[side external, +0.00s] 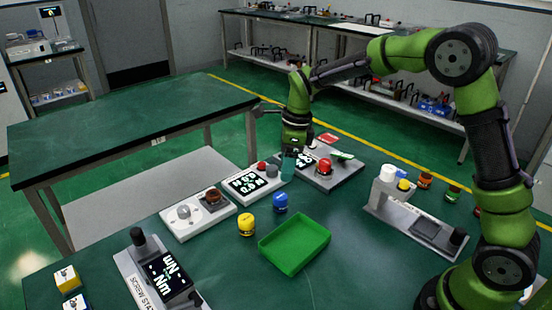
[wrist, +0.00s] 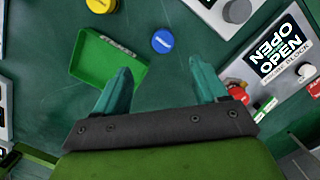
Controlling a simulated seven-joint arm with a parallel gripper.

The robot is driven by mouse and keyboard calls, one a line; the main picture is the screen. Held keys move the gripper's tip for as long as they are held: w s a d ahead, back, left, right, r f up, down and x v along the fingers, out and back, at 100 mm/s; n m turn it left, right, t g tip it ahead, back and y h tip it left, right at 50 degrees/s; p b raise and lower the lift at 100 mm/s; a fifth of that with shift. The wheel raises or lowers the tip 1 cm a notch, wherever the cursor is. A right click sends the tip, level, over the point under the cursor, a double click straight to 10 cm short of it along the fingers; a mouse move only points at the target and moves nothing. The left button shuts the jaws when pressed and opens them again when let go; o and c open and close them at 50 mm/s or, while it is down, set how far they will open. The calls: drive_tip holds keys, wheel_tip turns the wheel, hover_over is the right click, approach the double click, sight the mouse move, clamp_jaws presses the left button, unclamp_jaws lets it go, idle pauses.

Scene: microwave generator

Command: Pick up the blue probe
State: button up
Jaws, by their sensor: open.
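The blue probe (side external: 280,202) is a short blue cylinder standing on the green table between the tray and the device panels. In the wrist view the blue probe (wrist: 162,41) shows as a round blue top, just beyond and between my fingertips. My gripper (side external: 287,165) is above the table, behind the blue probe in the side view, near the panels. In the wrist view my gripper (wrist: 161,68) has its two teal fingers spread with nothing between them. They are apart from the probe.
A green tray (side external: 295,246) lies in front of the probe. A yellow probe (side external: 246,225) stands to its left. A panel with lettering (side external: 245,183) and a unit with a red button (side external: 325,166) stand close to my gripper. A grey device (side external: 420,228) is at right.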

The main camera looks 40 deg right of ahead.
sight(281, 196)
drive_tip(key=f, duration=0.7)
drive_tip(key=shift+w+a+f, duration=0.4)
drive_tip(key=f, duration=0.5)
drive_tip(key=shift+w, duration=0.35)
clamp_jaws()
drive_tip(key=shift+r, duration=0.1)
